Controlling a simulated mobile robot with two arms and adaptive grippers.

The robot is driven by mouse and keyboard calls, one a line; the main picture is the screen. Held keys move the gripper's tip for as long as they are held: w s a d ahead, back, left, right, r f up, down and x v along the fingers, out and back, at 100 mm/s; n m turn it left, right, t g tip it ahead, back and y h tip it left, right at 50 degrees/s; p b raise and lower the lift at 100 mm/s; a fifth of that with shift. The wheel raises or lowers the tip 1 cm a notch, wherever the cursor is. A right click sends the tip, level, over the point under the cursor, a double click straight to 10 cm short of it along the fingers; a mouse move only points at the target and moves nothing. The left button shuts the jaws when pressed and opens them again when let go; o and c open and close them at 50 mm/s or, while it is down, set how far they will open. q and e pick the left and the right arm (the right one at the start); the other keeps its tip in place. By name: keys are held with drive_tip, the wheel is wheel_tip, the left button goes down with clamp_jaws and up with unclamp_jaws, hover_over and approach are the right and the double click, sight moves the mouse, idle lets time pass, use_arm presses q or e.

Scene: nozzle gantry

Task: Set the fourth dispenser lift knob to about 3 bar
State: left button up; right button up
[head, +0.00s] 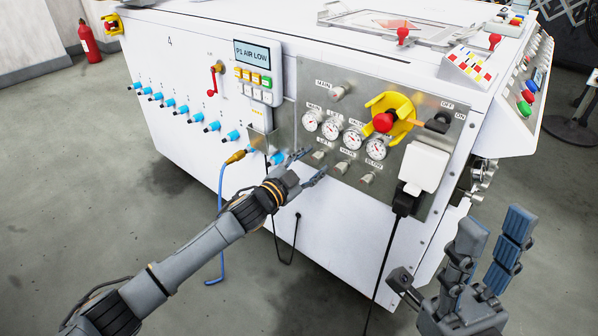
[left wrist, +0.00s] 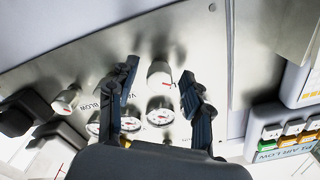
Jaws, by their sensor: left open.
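The grey panel (head: 350,95) on the white machine carries a row of round gauges with small knobs below. The leftmost lower knob, apparently the lift knob (head: 319,156), is just above my left gripper (head: 314,162). The valve knob (head: 342,168) and blow knob (head: 368,178) are further right. My right gripper (head: 497,222) is open and empty at lower right.
A keypad box (head: 253,70) and blue fittings (head: 182,110) are to the left. Floor in front is mostly clear.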

use_arm(q)
drive_tip(key=v, duration=1.1)
drive_tip(key=shift+a, duration=0.15)
drive_tip(key=shift+s, duration=0.15)
